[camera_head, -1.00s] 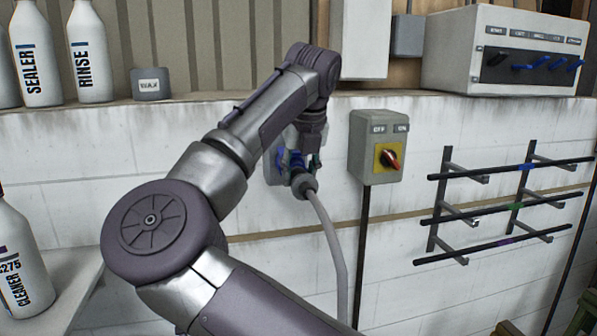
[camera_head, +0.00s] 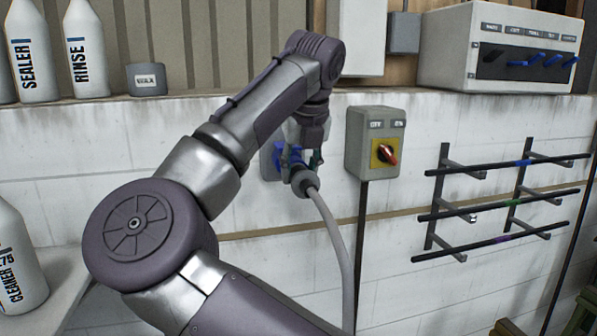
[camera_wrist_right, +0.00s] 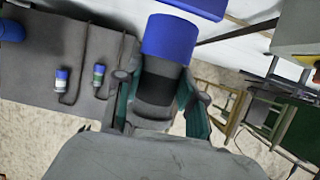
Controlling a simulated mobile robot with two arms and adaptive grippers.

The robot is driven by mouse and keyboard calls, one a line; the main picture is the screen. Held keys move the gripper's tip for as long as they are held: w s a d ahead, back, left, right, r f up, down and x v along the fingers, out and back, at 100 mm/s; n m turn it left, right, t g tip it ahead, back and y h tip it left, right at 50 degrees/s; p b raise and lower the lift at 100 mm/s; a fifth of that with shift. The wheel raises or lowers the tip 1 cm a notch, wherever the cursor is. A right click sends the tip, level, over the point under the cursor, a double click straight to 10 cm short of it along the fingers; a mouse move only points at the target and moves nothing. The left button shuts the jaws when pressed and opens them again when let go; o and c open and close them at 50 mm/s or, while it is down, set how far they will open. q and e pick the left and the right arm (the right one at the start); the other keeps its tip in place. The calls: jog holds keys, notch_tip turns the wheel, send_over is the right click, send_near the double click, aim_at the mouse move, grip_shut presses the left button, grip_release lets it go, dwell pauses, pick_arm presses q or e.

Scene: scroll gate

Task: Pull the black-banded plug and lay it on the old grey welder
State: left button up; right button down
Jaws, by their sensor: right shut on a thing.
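The plug (camera_head: 303,180) has a grey body with a grey cable hanging from its rear. In the right wrist view the plug (camera_wrist_right: 168,42) shows a blue front and a black band behind it. My right gripper (camera_head: 307,160) is shut on its grey body; the teal-lined fingers (camera_wrist_right: 160,112) sit on either side. The wall socket (camera_head: 270,162) with blue parts is just left of the plug, partly hidden. In the wrist view the plug's blue end appears apart from another blue part above. I cannot pick out the grey welder. My left gripper is not in view.
A grey switch box (camera_head: 375,143) with a red handle is right of the plug. A rack of dark rods (camera_head: 505,205) stands farther right. Bottles and a wax tin (camera_head: 147,80) stand on the ledge at left. The wrist view shows a grey surface (camera_wrist_right: 60,60) with two small banded parts.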

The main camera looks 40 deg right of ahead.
jog(key=shift+s+a, duration=0.1)
jog(key=shift+s+a+b, duration=0.4)
jog(key=shift+s+b, duration=0.25)
jog(key=shift+s, duration=0.15)
jog(key=shift+w+d+r+p, duration=0.2)
jog(key=shift+w+p, duration=0.3)
jog(key=shift+p, duration=0.05)
jog(key=shift+w+d+p, duration=0.35)
jog(key=shift+w+p, duration=0.2)
jog(key=shift+w, duration=0.05)
jog(key=shift+w+d+p, duration=0.35)
jog(key=shift+w+p, duration=0.15)
jog(key=shift+w, duration=0.1)
jog(key=shift+w+d+f, duration=0.1)
jog(key=shift+w, duration=0.05)
jog(key=shift+f, duration=0.1)
